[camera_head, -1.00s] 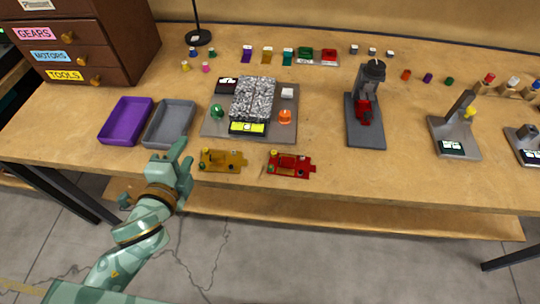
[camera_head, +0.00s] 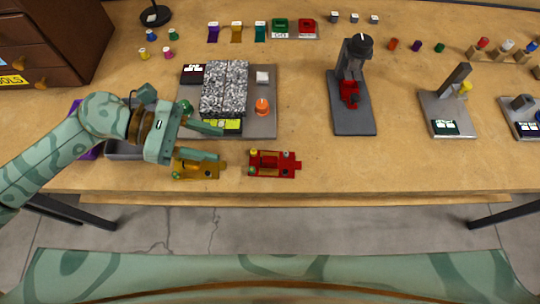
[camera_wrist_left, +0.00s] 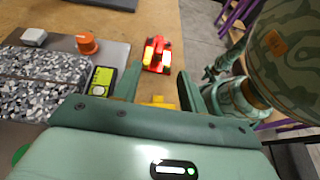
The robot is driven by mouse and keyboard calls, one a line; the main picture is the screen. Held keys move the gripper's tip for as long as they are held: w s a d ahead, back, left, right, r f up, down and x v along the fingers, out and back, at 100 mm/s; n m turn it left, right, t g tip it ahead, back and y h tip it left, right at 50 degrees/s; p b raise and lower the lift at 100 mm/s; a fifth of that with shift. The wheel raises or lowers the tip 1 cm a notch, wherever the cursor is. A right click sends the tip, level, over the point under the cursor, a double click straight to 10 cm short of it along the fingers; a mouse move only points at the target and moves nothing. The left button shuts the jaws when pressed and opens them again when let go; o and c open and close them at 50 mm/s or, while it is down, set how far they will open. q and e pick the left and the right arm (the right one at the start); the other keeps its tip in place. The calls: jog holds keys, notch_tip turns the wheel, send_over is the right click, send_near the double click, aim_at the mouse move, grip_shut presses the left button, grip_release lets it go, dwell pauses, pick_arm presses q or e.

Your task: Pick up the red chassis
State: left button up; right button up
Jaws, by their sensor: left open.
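The red chassis (camera_head: 274,163) lies flat on the table near its front edge, in the middle of the head view. It also shows in the left wrist view (camera_wrist_left: 157,55), ahead of the fingertips. The yellow chassis (camera_head: 205,169) lies to its left, partly under my left gripper. My left gripper (camera_head: 221,142) is open and empty, above the yellow chassis, its fingers pointing right toward the red chassis and still apart from it. In the left wrist view the two fingers (camera_wrist_left: 160,85) stand well apart. My right gripper is not in the head view.
A grey board (camera_head: 267,125) with a speckled block (camera_head: 224,88) and an orange knob (camera_head: 262,106) lies behind. A grey stand (camera_head: 350,115) holding a red part is at the right. The table right of the red chassis is clear. Coloured pieces line the back.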

pick_arm(q)
send_near(269, 158)
jog(key=x, duration=0.4)
jog(key=shift+d+r, duration=0.1)
jog(key=shift+r, duration=0.25)
jog(key=x, duration=0.2)
jog(key=b+x, duration=0.1)
jog(key=x, duration=0.2)
jog(key=shift+s+f, duration=0.1)
jog(key=shift+f, duration=0.25)
grip_shut()
